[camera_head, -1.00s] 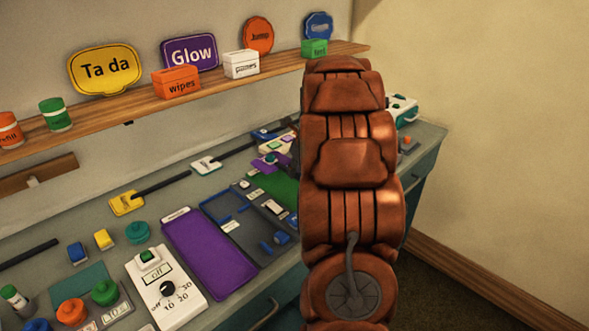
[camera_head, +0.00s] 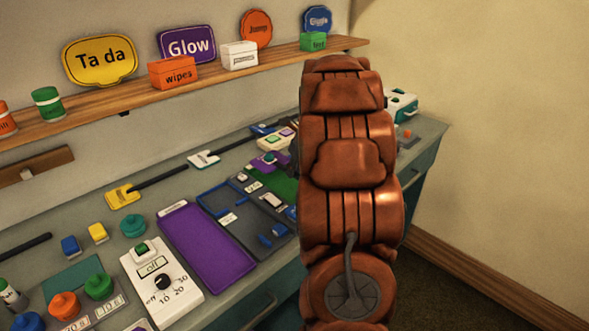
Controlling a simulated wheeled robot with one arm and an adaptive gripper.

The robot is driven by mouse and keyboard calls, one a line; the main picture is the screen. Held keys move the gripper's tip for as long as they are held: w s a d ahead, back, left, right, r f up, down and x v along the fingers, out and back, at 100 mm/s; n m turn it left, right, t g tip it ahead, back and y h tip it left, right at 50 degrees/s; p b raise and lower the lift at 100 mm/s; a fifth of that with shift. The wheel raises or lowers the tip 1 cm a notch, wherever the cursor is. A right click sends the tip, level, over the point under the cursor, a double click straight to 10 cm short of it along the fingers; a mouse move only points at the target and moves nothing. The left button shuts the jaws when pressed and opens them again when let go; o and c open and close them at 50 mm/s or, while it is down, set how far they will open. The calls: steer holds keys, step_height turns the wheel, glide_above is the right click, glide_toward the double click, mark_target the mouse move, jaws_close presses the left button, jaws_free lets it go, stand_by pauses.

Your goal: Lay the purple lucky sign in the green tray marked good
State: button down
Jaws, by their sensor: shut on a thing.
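A flat green tray surface (camera_head: 285,186) shows just left of my arm, on the bench. My arm covers its right part, and no "good" label can be read. A small purple piece (camera_head: 281,163) lies behind it, close to my arm, with a teal knob-like thing on it; I cannot tell whether it is the lucky sign. No sign reading "lucky" can be made out. My gripper is hidden behind my own arm, so its fingers and what they hold do not show.
A purple tray (camera_head: 205,248) and a dark grey tray (camera_head: 250,231) with small parts lie left of the green one. A white dial box (camera_head: 162,283) stands nearer. The shelf (camera_head: 130,105) holds a purple "Glow" sign (camera_head: 187,45), other signs and boxes.

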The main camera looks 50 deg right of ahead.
mark_target(294, 189)
steer(key=shift+f+p, duration=0.25)
steer(key=shift+p, duration=0.25)
steer(key=shift+p, duration=0.65)
steer(key=shift+f, duration=0.2)
stand_by(0.7)
steer(key=shift+f, duration=0.6)
steer(key=shift+f+p, duration=0.45)
steer(key=shift+f, duration=0.2)
stand_by(1.0)
steer(key=shift+f+p, duration=0.45)
steer(key=shift+p, duration=0.5)
stand_by(1.5)
steer(key=c, duration=1.1)
jaws_free()
steer(key=shift+o, duration=0.4)
